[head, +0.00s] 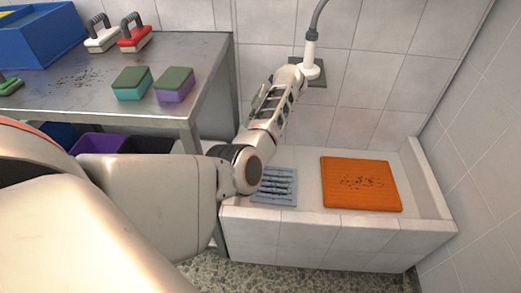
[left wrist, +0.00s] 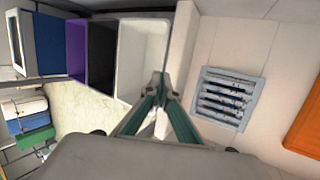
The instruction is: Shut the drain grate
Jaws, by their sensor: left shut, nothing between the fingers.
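The drain grate (head: 273,186) is a grey-blue square with several slats, set in the floor of the tiled basin. In the left wrist view the grate (left wrist: 225,97) shows whole, with dark gaps between its pale slats. My left gripper (left wrist: 160,88) is shut and empty, its fingertips together. In that view it appears left of the grate, with a visible space between them. In the head view my left arm covers the grate's upper left side, and I cannot make out the fingertips. My right gripper is not in view.
An orange mat (head: 361,184) lies in the basin right of the grate. A shower handset (head: 310,52) hangs on the back wall. A metal table (head: 190,62) with sponges and brushes stands left. Below it are bins, including a purple bin (head: 96,143) and a white bin (left wrist: 141,58).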

